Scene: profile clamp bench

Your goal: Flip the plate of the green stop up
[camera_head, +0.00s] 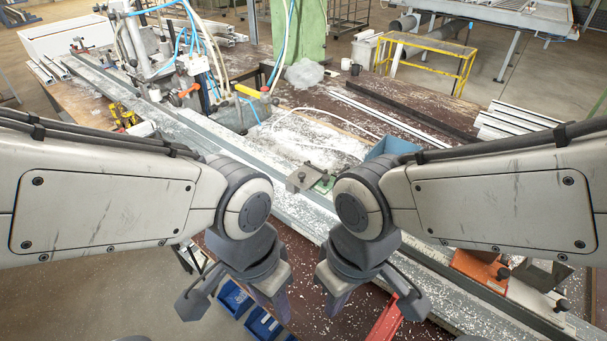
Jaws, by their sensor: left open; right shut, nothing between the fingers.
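The green stop (326,184) sits on the long grey rail in the middle of the bench, between my two forearms. A grey metal plate (302,177) with dark knobs shows at its left side. The stop is partly covered by my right wrist, and I cannot tell clearly how the plate is tilted. My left gripper (277,302) is open and points down, nearer to me than the stop and apart from it. My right gripper (332,304) is shut and empty, also pointing down on the near side of the rail.
An orange stop (481,268) stands on the rail at the right. A blue box (391,148) lies behind my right wrist. A clamp machine with hoses (190,70) stands at the back left. A red part (385,322) lies at the near edge. White chips litter the bench.

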